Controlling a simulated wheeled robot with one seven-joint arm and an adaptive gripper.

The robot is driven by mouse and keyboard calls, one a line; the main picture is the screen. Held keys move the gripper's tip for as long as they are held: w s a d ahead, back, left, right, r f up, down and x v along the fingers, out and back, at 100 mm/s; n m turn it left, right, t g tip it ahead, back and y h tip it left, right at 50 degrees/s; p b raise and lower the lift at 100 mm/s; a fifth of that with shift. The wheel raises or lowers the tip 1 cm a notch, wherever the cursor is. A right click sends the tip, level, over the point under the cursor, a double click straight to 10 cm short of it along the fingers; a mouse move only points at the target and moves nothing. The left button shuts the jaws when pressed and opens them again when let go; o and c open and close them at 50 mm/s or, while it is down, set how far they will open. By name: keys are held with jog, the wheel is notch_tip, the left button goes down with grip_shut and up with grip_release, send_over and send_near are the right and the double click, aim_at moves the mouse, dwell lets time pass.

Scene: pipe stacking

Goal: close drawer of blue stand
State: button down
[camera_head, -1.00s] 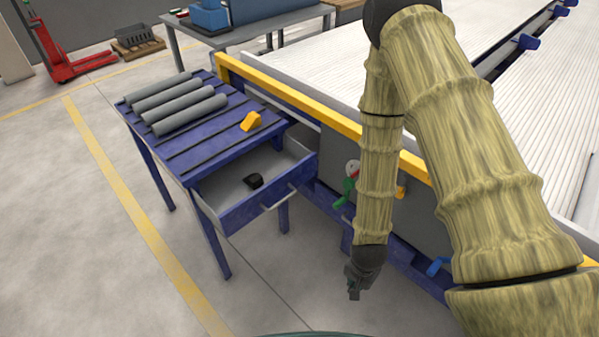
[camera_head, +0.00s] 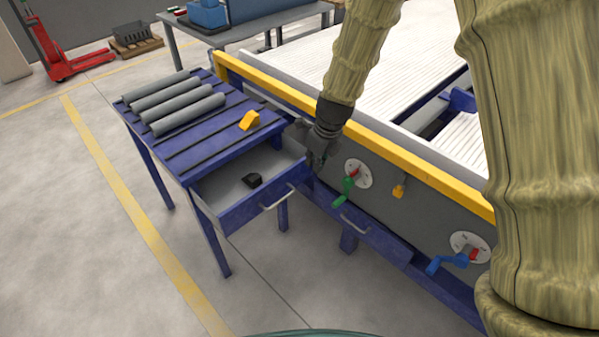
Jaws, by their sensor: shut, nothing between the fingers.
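The blue stand (camera_head: 205,147) is a small table left of centre. Its drawer (camera_head: 250,205) is pulled out toward me, with a metal handle (camera_head: 278,197) on the blue front panel. A small black object (camera_head: 252,181) lies inside the drawer. My gripper (camera_head: 314,164) is at the right end of the drawer front, close to its right corner. It is shut and empty. I cannot tell whether it touches the drawer.
Several grey pipes (camera_head: 172,105) and a yellow object (camera_head: 249,120) lie on the stand. The large machine with a yellow rail (camera_head: 400,165) stands just right, with a green lever (camera_head: 345,192) and a blue lever (camera_head: 445,264). Floor in front is clear.

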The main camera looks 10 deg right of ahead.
aim_at(299, 173)
jog(key=shift+w+a+f+p, duration=0.1)
jog(key=shift+w+a+f, duration=0.7)
jog(key=shift+f, duration=0.75)
jog(key=shift+w+a+f+p, duration=0.1)
jog(key=shift+w+a+f, duration=0.4)
jog(key=shift+w+f, duration=0.8)
jog(key=shift+w+a+f+p, duration=0.1)
jog(key=shift+w+a+f, duration=0.55)
jog(key=shift+f, duration=1.2)
